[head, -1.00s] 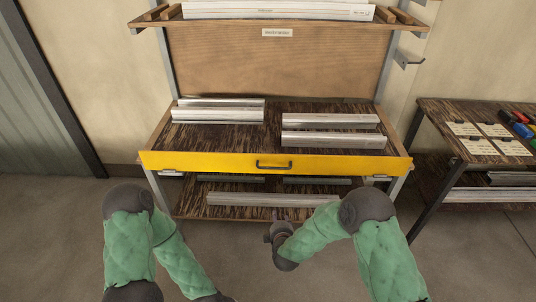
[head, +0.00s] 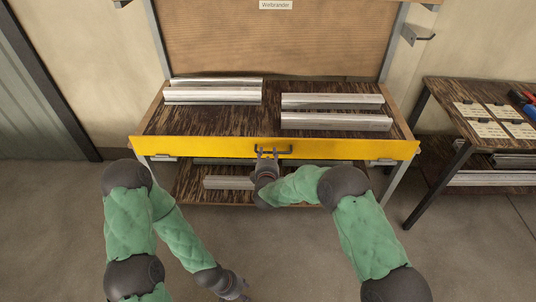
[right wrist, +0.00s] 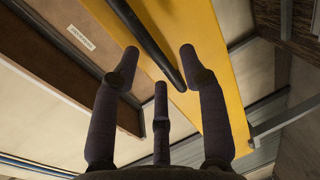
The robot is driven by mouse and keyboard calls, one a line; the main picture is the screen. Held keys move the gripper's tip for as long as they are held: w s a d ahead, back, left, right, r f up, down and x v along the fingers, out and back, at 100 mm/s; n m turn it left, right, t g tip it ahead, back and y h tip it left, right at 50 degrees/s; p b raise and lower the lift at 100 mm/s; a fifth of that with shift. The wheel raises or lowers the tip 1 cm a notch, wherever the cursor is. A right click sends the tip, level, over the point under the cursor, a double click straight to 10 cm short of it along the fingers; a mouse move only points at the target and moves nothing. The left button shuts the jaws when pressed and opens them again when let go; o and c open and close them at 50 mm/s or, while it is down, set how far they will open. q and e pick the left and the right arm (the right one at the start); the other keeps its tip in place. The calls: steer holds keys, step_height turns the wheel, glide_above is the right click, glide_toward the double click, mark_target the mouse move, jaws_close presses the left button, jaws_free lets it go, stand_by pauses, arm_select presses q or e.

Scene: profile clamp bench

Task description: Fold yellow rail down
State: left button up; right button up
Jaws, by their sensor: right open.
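The yellow rail (head: 350,149) stands upright along the front edge of the bench shelf. It also shows in the right wrist view (right wrist: 200,35). A dark bar handle (head: 288,150) sits at its middle. My right gripper (head: 267,155) is open at the left part of the handle. In the right wrist view, the handle (right wrist: 148,42) runs between the spread fingertips of this gripper (right wrist: 160,58); contact cannot be told. My left gripper (head: 236,288) hangs low in front of the bench, away from the rail; its finger opening is too small to tell.
Metal profiles (head: 335,121) lie on the bench shelf (head: 210,122) behind the rail. Another profile (head: 228,183) lies on the lower shelf. A side table (head: 485,95) with cards and tools stands at the right. The floor in front is clear.

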steer(key=shift+x, duration=1.25)
jaws_close()
steer(key=shift+b, duration=0.3)
